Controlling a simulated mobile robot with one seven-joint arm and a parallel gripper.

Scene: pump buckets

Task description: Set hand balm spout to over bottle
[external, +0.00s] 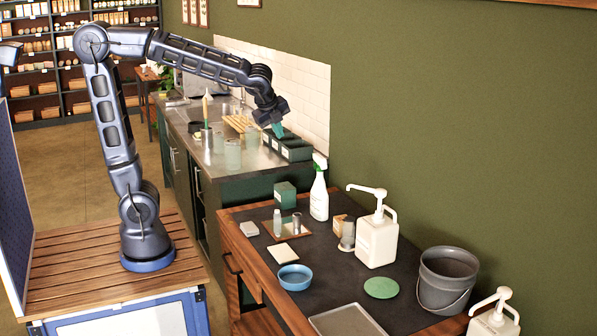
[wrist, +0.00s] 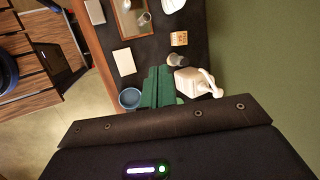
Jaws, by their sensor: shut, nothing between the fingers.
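A white pump bottle (external: 376,240) stands upright on the dark worktop, its long spout pointing left in the external view; it also shows in the wrist view (wrist: 190,82). A second white pump dispenser (external: 493,322) is cut off at the bottom right edge. I cannot read which holds hand balm. A small grey bottle (external: 347,235) stands beside the first pump bottle, and two small containers stand on a tray (external: 290,229). My gripper (external: 277,130), with green fingers, is shut and empty, high above the counter and apart from the bottles. Its fingers (wrist: 158,85) partly overlap the pump bottle in the wrist view.
A white spray bottle (external: 319,195) stands near the wall. A blue bowl (external: 295,278), a green disc (external: 381,288), a grey bucket (external: 447,275) and a grey tray (external: 348,321) occupy the front. A cream card (external: 283,254) lies flat. Bare worktop shows between them.

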